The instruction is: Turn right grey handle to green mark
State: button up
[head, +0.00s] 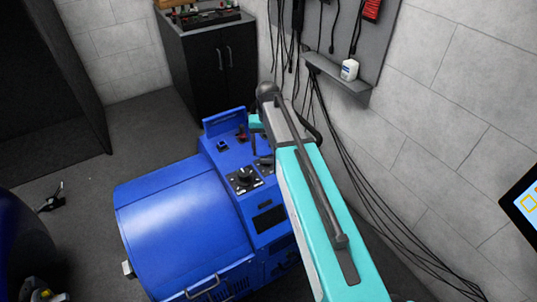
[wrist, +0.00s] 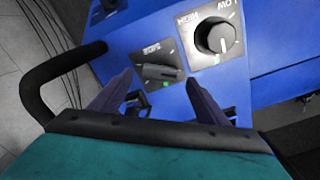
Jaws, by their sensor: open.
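The blue dynamometer (head: 180,215) has a control panel on its right side. In the wrist view, a grey bar-shaped handle (wrist: 160,72) sits on a dark labelled plate, with a green mark (wrist: 168,84) just below it. A second, smaller grey part (wrist: 133,101) shows nearer me, with green beside it; it is partly hidden. I cannot tell for sure which is the right grey handle. My gripper (wrist: 160,77) is open. Its fingertips appear on either side of the plated handle, with nothing held; whether they touch the panel is unclear.
A round black knob (wrist: 215,37) on a grey plate lies right of the handle. In the head view, a black cabinet (head: 210,65) stands behind, and cables (head: 365,195) hang along the wall at right. A screen (head: 524,205) is at the right edge.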

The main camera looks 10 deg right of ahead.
aim_at(268, 157)
jog(key=shift+f+p, duration=0.4)
jog(key=shift+f, duration=1.55)
jog(key=c, duration=1)
jog(key=shift+c, duration=0.2)
jog(key=shift+m, duration=0.4)
jog(key=m+b, duration=0.1)
jog(key=m, duration=0.4)
jog(key=shift+d+b, duration=0.1)
jog(key=shift+b, duration=0.3)
jog(key=m+b, duration=0.1)
jog(key=m, duration=0.4)
jog(key=shift+w+m, duration=0.1)
jog(key=shift+m, duration=0.3)
